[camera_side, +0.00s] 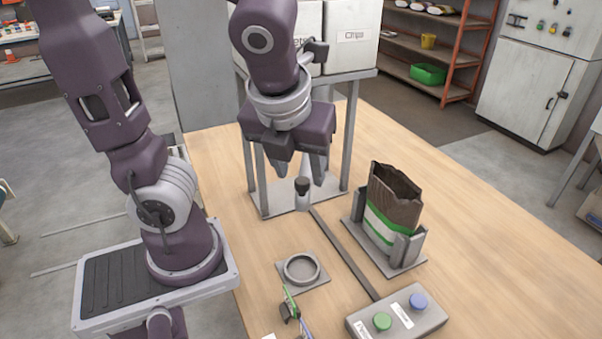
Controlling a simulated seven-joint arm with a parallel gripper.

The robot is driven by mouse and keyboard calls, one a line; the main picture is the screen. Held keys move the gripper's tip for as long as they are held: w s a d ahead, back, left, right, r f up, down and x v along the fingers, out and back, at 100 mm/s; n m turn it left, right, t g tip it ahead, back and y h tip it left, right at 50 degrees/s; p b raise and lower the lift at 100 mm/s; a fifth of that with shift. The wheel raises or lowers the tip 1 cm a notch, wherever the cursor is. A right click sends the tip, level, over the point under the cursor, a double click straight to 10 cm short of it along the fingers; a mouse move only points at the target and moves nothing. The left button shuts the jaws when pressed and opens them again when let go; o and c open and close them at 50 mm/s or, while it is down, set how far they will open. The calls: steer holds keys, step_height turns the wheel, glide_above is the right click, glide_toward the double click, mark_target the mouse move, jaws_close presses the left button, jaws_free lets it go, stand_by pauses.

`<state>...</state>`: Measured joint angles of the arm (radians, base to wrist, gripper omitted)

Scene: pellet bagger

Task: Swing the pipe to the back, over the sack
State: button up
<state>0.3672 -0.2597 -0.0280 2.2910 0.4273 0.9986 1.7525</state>
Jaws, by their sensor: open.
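The sack (390,208) is brown with a white and green band. It stands upright, mouth open, in a grey holder (399,266) right of centre on the table. My gripper (300,172) points down in front of the hopper stand, jaws apart. Just below its fingertips is a short upright grey piece with a dark top (303,191); I cannot tell whether this is the pipe's end or whether the fingers touch it. The rest of any pipe is hidden behind my gripper and wrist. The sack is to the right of my gripper, apart from it.
A grey strip (345,255) runs along the table. A ring on a plate (302,269) and a button box (397,318) are in front. The table right of the sack is clear.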

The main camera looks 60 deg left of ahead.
steer(key=shift+x, duration=1.1)
jaws_close()
stand_by(0.6)
